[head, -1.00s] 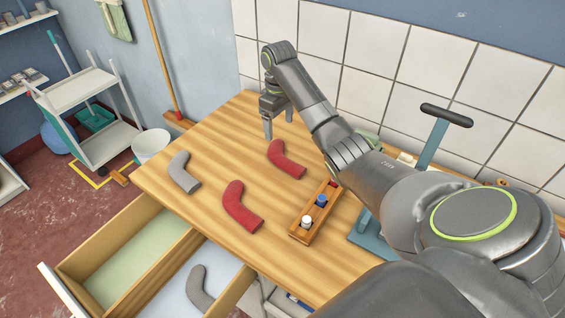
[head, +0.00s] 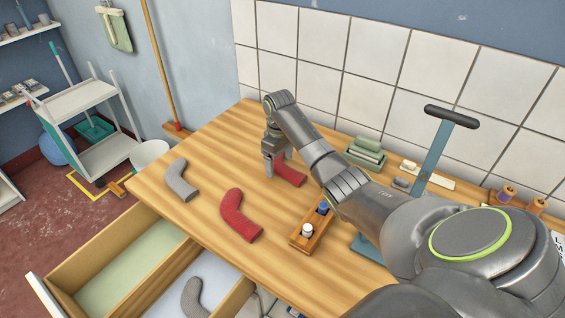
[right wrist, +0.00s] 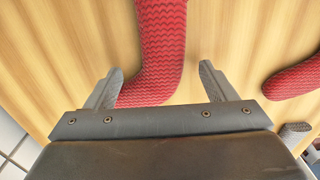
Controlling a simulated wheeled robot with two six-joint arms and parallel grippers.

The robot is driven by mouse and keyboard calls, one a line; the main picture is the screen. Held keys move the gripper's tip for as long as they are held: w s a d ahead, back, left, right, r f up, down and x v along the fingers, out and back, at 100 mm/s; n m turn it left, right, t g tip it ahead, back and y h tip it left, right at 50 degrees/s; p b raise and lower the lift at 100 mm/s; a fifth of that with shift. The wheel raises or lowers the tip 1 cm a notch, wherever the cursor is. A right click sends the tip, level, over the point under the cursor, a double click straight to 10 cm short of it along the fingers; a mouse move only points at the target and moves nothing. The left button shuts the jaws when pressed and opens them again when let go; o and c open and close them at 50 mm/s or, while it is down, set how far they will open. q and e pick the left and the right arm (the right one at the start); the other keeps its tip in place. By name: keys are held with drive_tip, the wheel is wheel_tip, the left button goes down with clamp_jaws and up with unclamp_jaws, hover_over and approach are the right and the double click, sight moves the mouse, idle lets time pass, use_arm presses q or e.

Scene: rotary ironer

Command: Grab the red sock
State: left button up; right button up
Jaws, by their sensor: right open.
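Two red socks lie on the wooden table. The farther red sock (head: 290,174) is partly hidden behind my right gripper (head: 276,172) in the head view. In the right wrist view this sock (right wrist: 162,50) runs between the two spread fingers of the right gripper (right wrist: 158,82). The gripper is open around its near end, and I cannot tell whether a finger touches it. The nearer red sock (head: 241,216) lies to the left and closer to me; a red sock also shows at the right of the wrist view (right wrist: 295,78). My left gripper is not in view.
A grey sock (head: 180,180) lies at the table's left, another (head: 195,298) in the open drawer. A wooden tray with small bottles (head: 304,240) sits near the right forearm. A blue stand with a black handle (head: 432,160) rises at right.

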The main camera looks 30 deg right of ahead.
drive_tip(key=shift+f, duration=0.4)
drive_tip(key=shift+c, duration=0.5)
drive_tip(key=c, duration=1.1)
drive_tip(key=shift+r, duration=0.1)
drive_tip(key=shift+c, duration=0.2)
